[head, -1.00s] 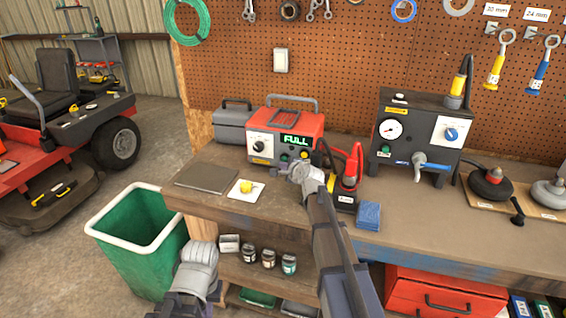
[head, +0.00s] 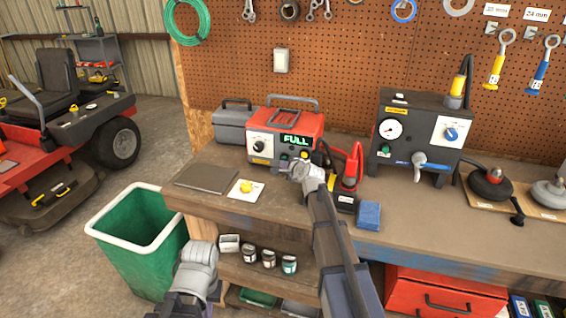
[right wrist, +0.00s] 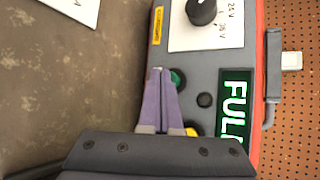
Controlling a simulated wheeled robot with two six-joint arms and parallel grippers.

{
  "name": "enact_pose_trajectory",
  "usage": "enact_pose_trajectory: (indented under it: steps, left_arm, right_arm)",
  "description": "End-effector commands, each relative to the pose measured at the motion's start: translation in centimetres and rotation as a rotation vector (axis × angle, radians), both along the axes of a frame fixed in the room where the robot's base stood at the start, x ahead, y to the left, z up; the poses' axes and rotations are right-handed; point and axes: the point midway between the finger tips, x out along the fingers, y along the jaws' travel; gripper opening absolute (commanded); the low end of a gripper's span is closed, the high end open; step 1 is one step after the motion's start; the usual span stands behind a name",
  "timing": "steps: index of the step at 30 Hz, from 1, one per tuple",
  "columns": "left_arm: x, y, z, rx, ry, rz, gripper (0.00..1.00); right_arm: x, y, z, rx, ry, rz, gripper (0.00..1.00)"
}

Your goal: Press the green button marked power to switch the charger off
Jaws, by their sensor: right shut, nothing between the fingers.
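The charger (head: 259,145) is a red and grey box on the bench, with a lit green "FULL" display (head: 296,140) that also shows in the right wrist view (right wrist: 235,105). The green button (right wrist: 178,78) is on its grey front panel, partly covered by my right gripper's fingers. My right gripper (right wrist: 160,72) is shut and empty. Its tips are over the panel beside the green button; I cannot tell whether they touch it. The button's marking is not readable. My left arm (head: 197,262) is low at the left, and its fingers cannot be made out.
On the panel are a black knob (right wrist: 201,11), a small black button (right wrist: 204,100) and a yellow part (right wrist: 192,131). A yellow item on a white card (head: 246,188) lies in front. A green bin (head: 140,243) stands left.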

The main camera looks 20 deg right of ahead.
Motion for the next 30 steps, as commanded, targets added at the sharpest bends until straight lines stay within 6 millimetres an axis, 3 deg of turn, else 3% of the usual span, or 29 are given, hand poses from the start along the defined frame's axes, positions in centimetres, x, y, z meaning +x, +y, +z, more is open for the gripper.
enact_pose_trajectory:
  steps: [20,30]
  left_arm:
    - [0.0,0.0,0.0,0.0,0.0,0.0,0.0]
    - [0.0,0.0,0.0,0.0,0.0,0.0,0.0]
  right_arm:
    - [0.6,-0.4,0.0,0.0,0.0,0.0,0.0]
    - [-0.5,0.3,0.0,0.0,0.0,0.0,0.0]
